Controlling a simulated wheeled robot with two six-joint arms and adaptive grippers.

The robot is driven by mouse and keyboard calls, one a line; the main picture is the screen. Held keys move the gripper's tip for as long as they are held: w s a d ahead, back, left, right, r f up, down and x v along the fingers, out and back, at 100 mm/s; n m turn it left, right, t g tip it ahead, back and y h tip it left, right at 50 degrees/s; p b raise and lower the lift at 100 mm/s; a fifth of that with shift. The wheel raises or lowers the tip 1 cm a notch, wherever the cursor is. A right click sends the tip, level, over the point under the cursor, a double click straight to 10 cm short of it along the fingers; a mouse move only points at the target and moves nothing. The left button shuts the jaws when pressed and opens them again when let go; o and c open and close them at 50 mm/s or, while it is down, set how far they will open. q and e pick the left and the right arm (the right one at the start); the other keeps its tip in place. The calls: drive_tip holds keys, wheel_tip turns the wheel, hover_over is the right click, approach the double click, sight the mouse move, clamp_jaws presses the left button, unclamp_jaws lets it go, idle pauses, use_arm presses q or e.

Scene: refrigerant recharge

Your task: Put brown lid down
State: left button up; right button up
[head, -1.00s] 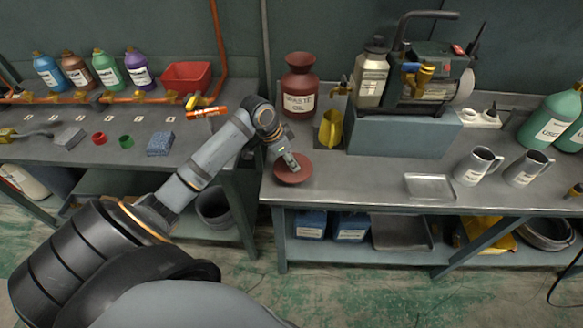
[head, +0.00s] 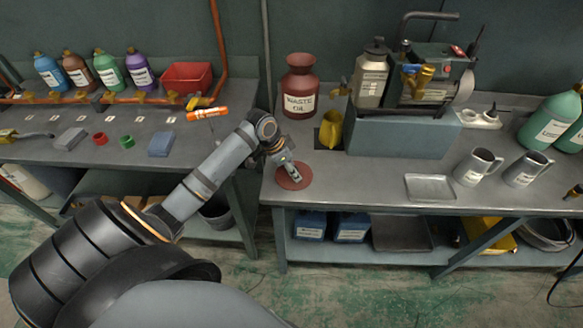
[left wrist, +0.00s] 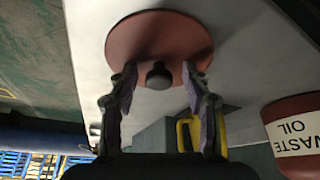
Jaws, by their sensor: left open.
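The brown lid (head: 293,176) is a reddish-brown disc lying at the front left corner of the right bench. In the left wrist view the lid (left wrist: 150,35) shows a dark round knob (left wrist: 159,75) near its edge in the picture. My left gripper (head: 295,178) is over the lid. In the left wrist view the gripper (left wrist: 160,82) has its two fingers apart on either side of the knob, with gaps to it. The waste oil can (head: 300,88), red-brown and labelled, stands behind the lid; it also shows in the left wrist view (left wrist: 295,130). My right gripper is not in view.
A yellow jug (head: 331,130) and a grey machine (head: 400,135) stand right of the can. A metal tray (head: 430,187) and two mugs (head: 478,166) are farther right. Bare bench top lies between lid and tray. The left bench holds several bottles and a red bin (head: 187,77).

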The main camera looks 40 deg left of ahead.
use_arm(q)
drive_tip(key=p+v, duration=0.1)
drive_tip(key=v, duration=1.1)
drive_tip(key=shift+s, duration=0.15)
